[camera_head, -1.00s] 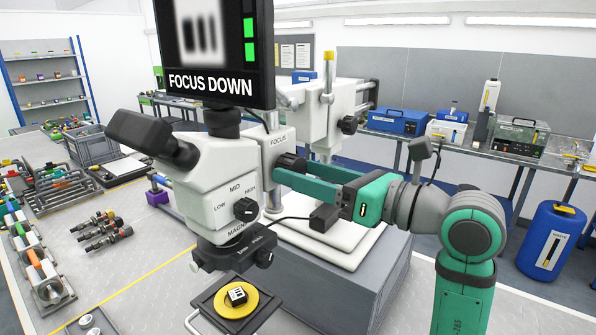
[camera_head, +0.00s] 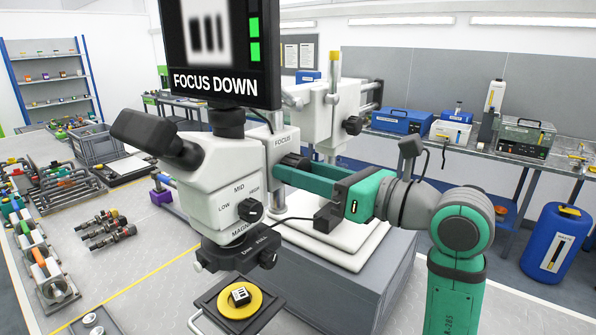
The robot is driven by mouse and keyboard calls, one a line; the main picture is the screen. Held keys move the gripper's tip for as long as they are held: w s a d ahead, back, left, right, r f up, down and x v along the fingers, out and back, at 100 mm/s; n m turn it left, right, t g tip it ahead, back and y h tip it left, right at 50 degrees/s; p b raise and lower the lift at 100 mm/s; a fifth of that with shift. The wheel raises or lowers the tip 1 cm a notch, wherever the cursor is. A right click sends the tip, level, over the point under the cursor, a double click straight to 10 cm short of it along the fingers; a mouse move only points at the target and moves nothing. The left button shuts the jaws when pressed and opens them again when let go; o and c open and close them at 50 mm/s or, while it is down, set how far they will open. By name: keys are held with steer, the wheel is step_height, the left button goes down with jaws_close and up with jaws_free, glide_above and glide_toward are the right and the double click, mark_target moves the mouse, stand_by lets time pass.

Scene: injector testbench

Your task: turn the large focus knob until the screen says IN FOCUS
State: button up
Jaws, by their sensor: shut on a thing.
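The white microscope (camera_head: 225,180) stands left of my arm. Its black focus knob (camera_head: 291,160) is on the right side of the body, by the FOCUS label, and is partly hidden by my gripper. My gripper (camera_head: 292,170) has its green fingers shut on the knob. The screen (camera_head: 221,50) above the microscope reads FOCUS DOWN, with a blurred dark pattern and two green bars. A smaller black magnification knob (camera_head: 250,210) sits on the front. A small marked sample (camera_head: 240,296) lies on a yellow disc below the lens.
A second white instrument (camera_head: 318,110) with a black knob stands behind the microscope. A blue drum (camera_head: 552,245) stands on the floor at the right. Loose injectors (camera_head: 103,228) and a grey crate (camera_head: 92,146) lie on the bench at the left.

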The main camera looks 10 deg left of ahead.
steer(key=shift+d+n, duration=0.2)
steer(key=shift+n, duration=1.6)
steer(key=o, duration=1.1)
steer(key=shift+c, duration=0.2)
steer(key=shift+w+a, duration=0.1)
steer(key=v, duration=1)
steer(key=shift+s+d, duration=0.25)
steer(key=shift+d, duration=0.05)
steer(key=shift+w+f, duration=0.1)
steer(key=shift+w, duration=0.05)
